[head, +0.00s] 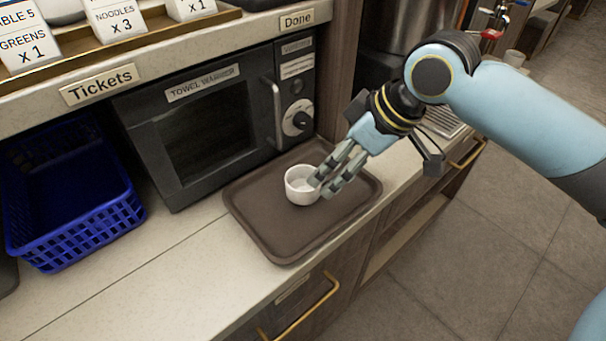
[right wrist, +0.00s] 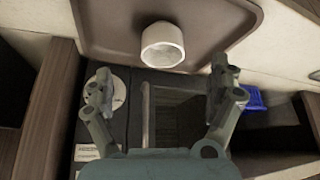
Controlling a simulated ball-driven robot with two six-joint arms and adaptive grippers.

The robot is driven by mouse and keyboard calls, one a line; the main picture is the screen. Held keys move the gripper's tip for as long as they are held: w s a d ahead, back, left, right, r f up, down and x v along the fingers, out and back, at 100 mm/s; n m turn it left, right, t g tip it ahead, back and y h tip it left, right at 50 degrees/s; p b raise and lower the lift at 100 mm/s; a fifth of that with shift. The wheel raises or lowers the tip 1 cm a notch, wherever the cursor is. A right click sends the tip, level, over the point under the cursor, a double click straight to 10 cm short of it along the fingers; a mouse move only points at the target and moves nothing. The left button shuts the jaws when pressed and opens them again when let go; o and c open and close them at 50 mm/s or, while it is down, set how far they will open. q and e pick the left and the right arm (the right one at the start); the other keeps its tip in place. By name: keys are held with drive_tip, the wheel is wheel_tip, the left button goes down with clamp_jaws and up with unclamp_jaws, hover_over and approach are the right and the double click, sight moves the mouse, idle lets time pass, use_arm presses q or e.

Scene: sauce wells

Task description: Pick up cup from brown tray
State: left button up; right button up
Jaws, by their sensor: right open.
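A small white cup (head: 300,185) stands upright on the brown tray (head: 265,236), near the tray's middle. My right gripper (head: 322,182) comes in from the right, over the tray, with its fingertips close beside the cup's right side. In the right wrist view the cup (right wrist: 162,45) lies ahead of the gripper (right wrist: 160,80), whose two fingers are spread apart with nothing between them. The tray (right wrist: 105,30) shows around the cup there. I cannot tell whether a finger touches the cup. My left gripper is not in view.
A dark towel warmer (head: 215,125) stands right behind the tray. A blue basket (head: 85,225) sits at the left. A ticket shelf (head: 170,62) runs along the top left. The counter front between basket and tray is clear (head: 190,270). Drawers with brass handles lie below.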

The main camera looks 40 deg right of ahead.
sight(303, 179)
drive_tip(key=shift+w+a+r+p+x, duration=0.15)
drive_tip(key=shift+w+x, duration=0.1)
drive_tip(key=shift+x, duration=1.4)
drive_tip(key=shift+w+a+r+p+x, duration=0.15)
drive_tip(key=shift+w+a+x, duration=0.1)
drive_tip(key=shift+x, duration=1.35)
drive_tip(key=shift+w+a+r+x, duration=0.1)
drive_tip(key=shift+w+r+x, duration=0.15)
drive_tip(key=shift+x, duration=1.4)
drive_tip(key=c, duration=1.3)
